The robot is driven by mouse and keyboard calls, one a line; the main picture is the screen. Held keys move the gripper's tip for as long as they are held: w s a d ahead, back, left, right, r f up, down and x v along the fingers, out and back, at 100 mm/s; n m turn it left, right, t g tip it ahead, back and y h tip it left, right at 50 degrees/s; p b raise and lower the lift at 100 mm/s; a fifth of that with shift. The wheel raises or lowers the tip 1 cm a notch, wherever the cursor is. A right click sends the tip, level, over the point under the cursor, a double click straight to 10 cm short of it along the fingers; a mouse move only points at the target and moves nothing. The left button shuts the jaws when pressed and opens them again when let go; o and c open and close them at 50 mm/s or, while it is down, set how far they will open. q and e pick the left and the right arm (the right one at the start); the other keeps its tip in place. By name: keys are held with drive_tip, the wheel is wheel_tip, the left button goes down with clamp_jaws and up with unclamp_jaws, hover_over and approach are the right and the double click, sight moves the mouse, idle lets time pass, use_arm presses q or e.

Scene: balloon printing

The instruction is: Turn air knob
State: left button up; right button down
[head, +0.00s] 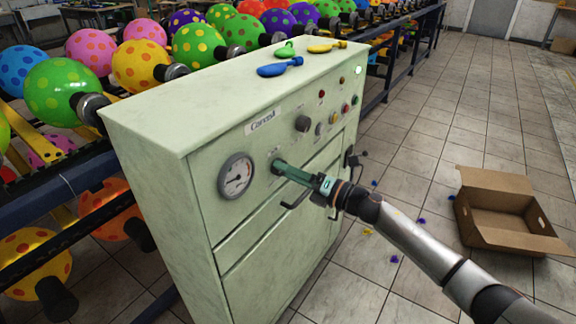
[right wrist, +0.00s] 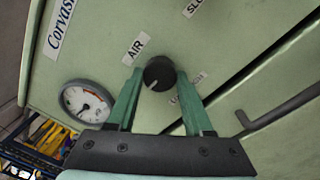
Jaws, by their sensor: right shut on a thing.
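The air knob (right wrist: 159,74) is a round black dial with a pale pointer line, below the "AIR" label (right wrist: 137,47) on the pale green machine (head: 205,180). My right gripper (right wrist: 162,88) has its green fingers on either side of the knob, shut on it. In the head view my right gripper (head: 280,167) reaches the machine's front just right of the pressure gauge (head: 236,177), and its fingers hide the knob. The gauge also shows in the right wrist view (right wrist: 87,102). My left gripper is not in view.
Another dark knob (head: 302,123) and several small buttons sit higher on the panel. A drawer handle (head: 297,199) is below my right gripper. Deflated balloons (head: 279,68) lie on top. Racks of dotted balloons stand behind; an open cardboard box (head: 505,215) is on the floor at right.

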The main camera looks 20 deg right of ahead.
use_arm(q)
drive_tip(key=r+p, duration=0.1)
drive_tip(key=p, duration=0.1)
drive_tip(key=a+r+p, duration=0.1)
drive_tip(key=p, duration=0.1)
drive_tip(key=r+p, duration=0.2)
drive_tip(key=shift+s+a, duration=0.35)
use_arm(e)
drive_tip(key=m, duration=1.1)
drive_tip(key=shift+r+t+h, duration=0.1)
drive_tip(key=shift+t+h, duration=0.2)
drive_tip(key=shift+t, duration=0.1)
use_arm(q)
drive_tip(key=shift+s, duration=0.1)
use_arm(e)
drive_tip(key=shift+m, duration=0.3)
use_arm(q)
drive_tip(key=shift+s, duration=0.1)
use_arm(e)
drive_tip(key=shift+c, duration=1.5)
unclamp_jaws()
drive_tip(key=shift+s, duration=0.1)
